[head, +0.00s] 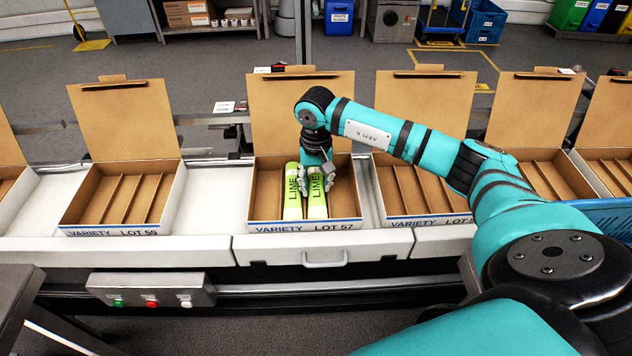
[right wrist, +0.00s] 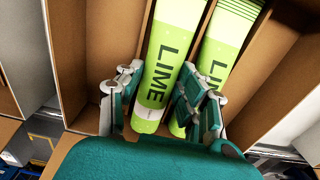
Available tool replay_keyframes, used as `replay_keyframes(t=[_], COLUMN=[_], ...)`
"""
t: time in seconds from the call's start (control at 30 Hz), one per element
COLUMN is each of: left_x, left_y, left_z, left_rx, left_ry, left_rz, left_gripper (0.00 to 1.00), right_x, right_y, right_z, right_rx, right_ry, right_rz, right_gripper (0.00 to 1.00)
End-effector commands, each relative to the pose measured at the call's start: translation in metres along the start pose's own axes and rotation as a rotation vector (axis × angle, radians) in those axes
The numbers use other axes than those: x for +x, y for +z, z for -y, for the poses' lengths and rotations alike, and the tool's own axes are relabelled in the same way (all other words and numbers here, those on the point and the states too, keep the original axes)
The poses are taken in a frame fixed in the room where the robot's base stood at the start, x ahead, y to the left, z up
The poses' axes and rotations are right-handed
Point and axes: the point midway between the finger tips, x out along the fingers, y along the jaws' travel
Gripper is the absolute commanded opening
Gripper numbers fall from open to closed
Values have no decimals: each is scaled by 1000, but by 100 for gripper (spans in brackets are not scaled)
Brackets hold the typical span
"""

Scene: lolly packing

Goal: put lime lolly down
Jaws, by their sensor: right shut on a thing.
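My right gripper (head: 316,178) reaches down into the open variety box (head: 262,228) marked LOT 57. It is shut on a green lime lolly (head: 315,205), with one finger on each side. In the right wrist view the held lime lolly (right wrist: 160,65) lies lengthwise between the fingers of the gripper (right wrist: 160,103). A second lime lolly (head: 292,205) lies beside it, to its left in the head view; it also shows in the right wrist view (right wrist: 222,50). Whether the held lolly touches the box floor cannot be told. My left gripper is out of view.
Cardboard dividers split the box, and its outer slots on both sides look empty. Open empty boxes stand on either side, such as the LOT 59 box (head: 75,215). A button panel (head: 150,290) is on the conveyor front. A blue crate (head: 605,215) is at the right.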

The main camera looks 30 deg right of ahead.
Motion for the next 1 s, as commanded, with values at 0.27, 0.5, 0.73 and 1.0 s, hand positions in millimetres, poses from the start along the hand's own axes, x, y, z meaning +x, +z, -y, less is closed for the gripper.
replay_keyframes(t=[0.27, 0.5, 0.73, 1.0], left_x=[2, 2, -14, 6], left_y=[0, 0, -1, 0], left_z=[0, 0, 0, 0], left_rx=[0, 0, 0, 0], left_ry=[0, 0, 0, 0], left_rz=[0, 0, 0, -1], left_gripper=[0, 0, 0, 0], right_x=[2, 2, -18, -75], right_y=[0, 0, 0, -2], right_z=[0, 0, 1, 1], right_rx=[0, 0, -2, 0], right_ry=[0, 0, -2, -3], right_rz=[0, 0, -1, -6], right_gripper=[46, 46, 46, 46])
